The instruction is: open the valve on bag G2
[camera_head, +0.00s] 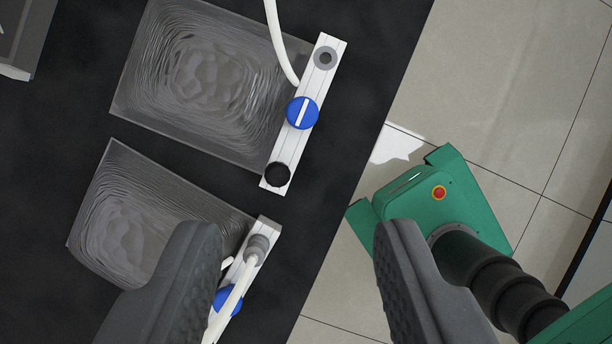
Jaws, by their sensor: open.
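Two grey, translucent wrinkled bags lie on a black surface. The upper bag (205,80) has a white strip (287,146) on its right edge with a round blue valve knob (302,113). The knob's white bar runs roughly along the strip. The lower bag (125,225) has a similar strip; its blue knob (229,299) is partly hidden by a white hose and my left finger. No label is readable, so I cannot tell which bag is G2. My gripper (296,228) is open and empty, its fingers wide apart, below the upper knob in the picture.
A white hose (277,45) reaches the upper strip near its knob. Another white hose (235,292) runs from a grey fitting (257,246) over the lower strip. The black surface (345,110) ends at a tiled floor (500,90). My green base shows at lower right.

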